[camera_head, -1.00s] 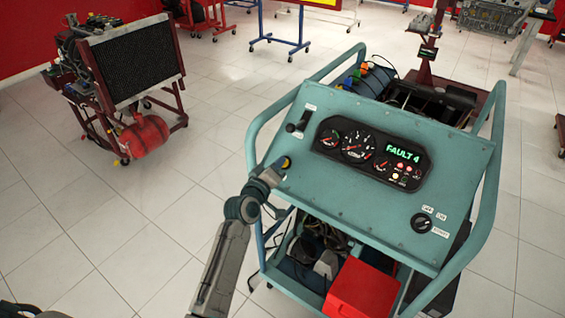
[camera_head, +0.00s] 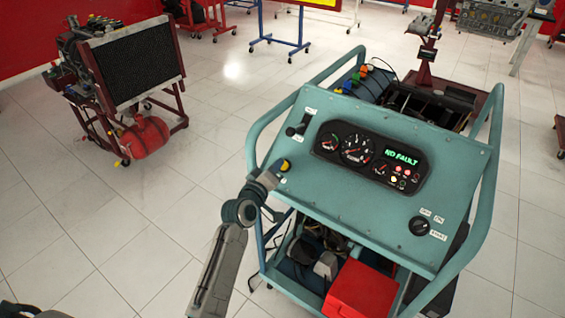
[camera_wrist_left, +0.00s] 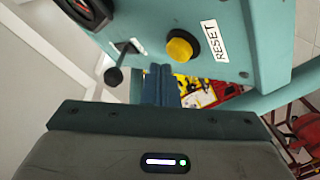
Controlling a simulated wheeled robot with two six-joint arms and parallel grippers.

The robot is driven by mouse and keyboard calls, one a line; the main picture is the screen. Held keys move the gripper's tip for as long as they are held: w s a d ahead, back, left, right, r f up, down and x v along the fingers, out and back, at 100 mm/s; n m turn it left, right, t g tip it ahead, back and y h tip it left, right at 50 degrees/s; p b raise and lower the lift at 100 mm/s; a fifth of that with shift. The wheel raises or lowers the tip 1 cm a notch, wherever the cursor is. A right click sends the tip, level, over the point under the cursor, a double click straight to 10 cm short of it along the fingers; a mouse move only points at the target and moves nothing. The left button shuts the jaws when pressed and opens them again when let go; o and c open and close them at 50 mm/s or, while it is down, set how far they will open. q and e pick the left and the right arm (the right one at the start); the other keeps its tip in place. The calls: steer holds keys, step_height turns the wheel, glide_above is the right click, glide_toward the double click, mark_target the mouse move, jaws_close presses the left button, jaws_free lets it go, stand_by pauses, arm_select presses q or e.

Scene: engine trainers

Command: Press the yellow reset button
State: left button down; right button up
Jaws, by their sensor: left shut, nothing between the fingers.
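The yellow reset button (camera_head: 285,165) is on the left side of the teal control panel (camera_head: 330,195). In the left wrist view the yellow button (camera_wrist_left: 180,48) sits in a dark ring beside a RESET label (camera_wrist_left: 222,38). My left gripper (camera_head: 275,170) is shut and empty, close in front of the button. In the wrist view its fingertips (camera_wrist_left: 160,70) lie just below and left of the button, with a small gap seen between them. The display (camera_head: 402,156) reads NO FAULT. My right gripper is not in view.
A black lever (camera_head: 297,128) is above the button, and gauges (camera_head: 356,149) are to its right. A rotary switch (camera_head: 419,225) is at the panel's lower right. Teal tube rails (camera_head: 253,135) edge the trainer. A red box (camera_head: 360,290) sits below. Open floor lies to the left.

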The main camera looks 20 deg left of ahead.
arm_select(q)
steer(key=shift+r, duration=0.1)
steer(key=s+r+p, duration=0.1)
steer(key=p, duration=0.1)
steer(key=s+a+r+p, duration=0.1)
steer(key=s+r+p, duration=0.1)
steer(key=shift+r, duration=0.3)
stand_by(0.6)
